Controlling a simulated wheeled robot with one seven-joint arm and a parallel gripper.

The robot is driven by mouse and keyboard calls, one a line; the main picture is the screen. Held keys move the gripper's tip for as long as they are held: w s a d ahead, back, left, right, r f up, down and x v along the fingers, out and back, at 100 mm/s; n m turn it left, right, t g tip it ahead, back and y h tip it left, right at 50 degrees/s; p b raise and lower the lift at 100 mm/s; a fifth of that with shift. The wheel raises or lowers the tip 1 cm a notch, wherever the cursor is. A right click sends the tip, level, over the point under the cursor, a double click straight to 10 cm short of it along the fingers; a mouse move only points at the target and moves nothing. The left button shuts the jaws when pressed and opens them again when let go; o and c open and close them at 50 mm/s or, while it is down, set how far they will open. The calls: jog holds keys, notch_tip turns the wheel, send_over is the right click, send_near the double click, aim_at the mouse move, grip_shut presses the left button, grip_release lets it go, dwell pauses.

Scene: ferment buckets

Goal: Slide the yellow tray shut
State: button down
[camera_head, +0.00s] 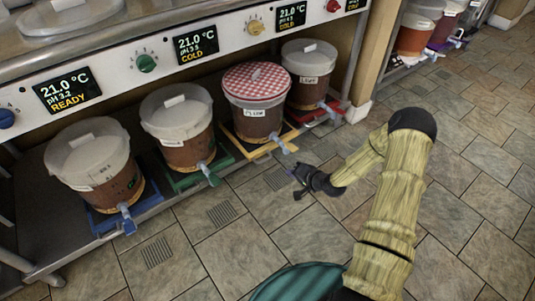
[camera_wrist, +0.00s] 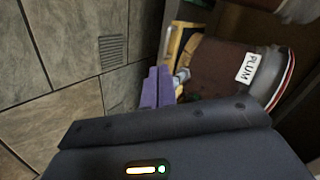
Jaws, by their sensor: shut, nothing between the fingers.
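The yellow tray (camera_head: 250,152) lies low under the counter and sticks out at the front. A brown bucket (camera_head: 257,122) with a red-and-white checkered cover stands on it, its grey tap (camera_head: 281,145) pointing forward. In the wrist view the yellow tray (camera_wrist: 175,42) shows at the upper middle, beside the bucket labelled PLUM (camera_wrist: 225,72). My gripper (camera_head: 297,181) is in front of the tray and tap, low over the floor. Its purple fingers (camera_wrist: 155,86) are together and empty. Whether they touch the tray or tap is unclear.
A green tray (camera_head: 196,178) and a blue tray (camera_head: 125,213) with buckets are to the left. A red tray (camera_head: 320,113) with a bucket is to the right. A teal round object (camera_head: 300,282) is at the bottom. The tiled floor in front is clear.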

jog(key=s+r+n+g+h+p, duration=0.2)
jog(key=s+r, duration=0.6)
jog(key=r, duration=0.4)
jog(key=s+r+n+g+h+p, duration=0.2)
jog(key=s+r+p, duration=0.2)
jog(key=s+r, duration=0.4)
jog(key=s+r+n+g+h+p, duration=0.2)
jog(key=s+r, duration=0.6)
jog(key=r, duration=0.8)
jog(key=shift+d+n+h+p, duration=0.3)
jog(key=shift+n+p, duration=0.1)
jog(key=shift+p, duration=0.2)
jog(key=shift+s+a, duration=0.1)
jog(key=shift+a, duration=0.05)
